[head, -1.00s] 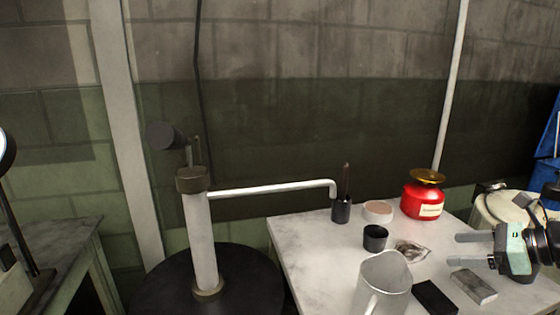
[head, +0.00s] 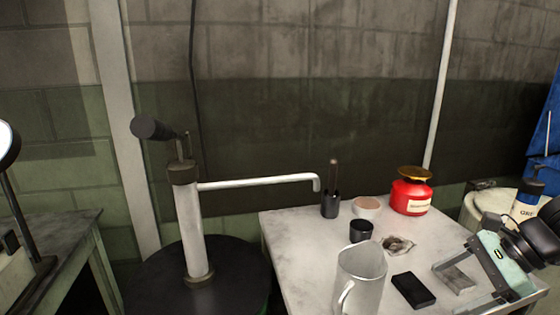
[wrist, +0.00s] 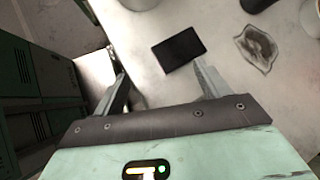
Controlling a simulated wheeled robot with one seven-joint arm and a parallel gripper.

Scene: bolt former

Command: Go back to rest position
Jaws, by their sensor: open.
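My gripper (head: 465,288) is at the right of the head view, over the right part of the white table (head: 290,240). Its two fingers are spread apart with nothing between them. In the wrist view my gripper (wrist: 160,82) is also open, with a flat black block (wrist: 178,50) lying on the table beyond the fingertips. The same black block (head: 413,290) shows left of my gripper in the head view.
On the table stand a metal pitcher (head: 360,279), a black cup (head: 360,231), a dark holder (head: 330,205), a round dish (head: 367,207), a crumpled rag (head: 397,245) and a red can (head: 411,197). A drum pump (head: 190,225) stands left. Green lockers (wrist: 35,75) show in the wrist view.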

